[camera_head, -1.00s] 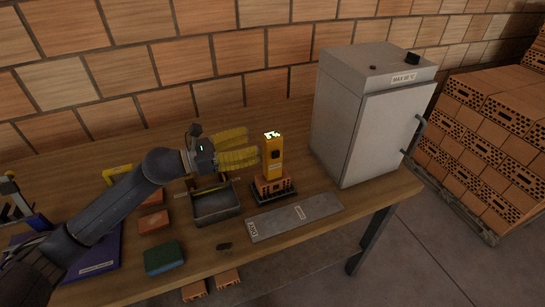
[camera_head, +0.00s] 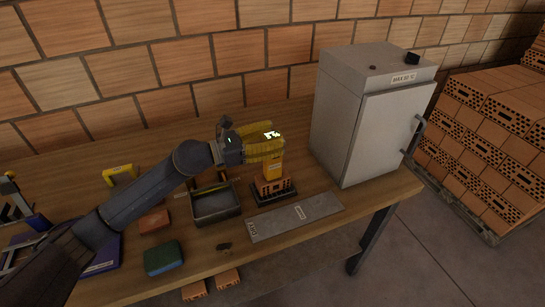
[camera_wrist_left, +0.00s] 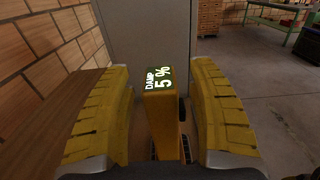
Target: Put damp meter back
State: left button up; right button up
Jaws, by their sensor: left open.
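The damp meter (camera_head: 271,169) is a yellow upright device with a lit display on top. It stands on a small orange brick (camera_head: 272,188) on a dark tray (camera_head: 262,200). In the left wrist view the damp meter (camera_wrist_left: 160,105) reads "DAMP 5 %". My left gripper (camera_head: 279,147) has its yellow fingers around the upper part of the meter. In the left wrist view my left gripper (camera_wrist_left: 163,100) is open, one finger on each side of the meter, with gaps visible. My right gripper is not in view.
A grey cabinet (camera_head: 345,125) stands to the right of the meter. A grey plate (camera_head: 300,217) lies in front. A metal bin (camera_head: 217,212), a red brick (camera_head: 153,221), a green sponge-like block (camera_head: 164,258) and a yellow bracket (camera_head: 121,173) are on the left. Stacked bricks (camera_head: 490,150) stand beyond the table.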

pick_arm(q)
grip_shut()
dwell(0.4)
jog(key=shift+r, duration=0.1)
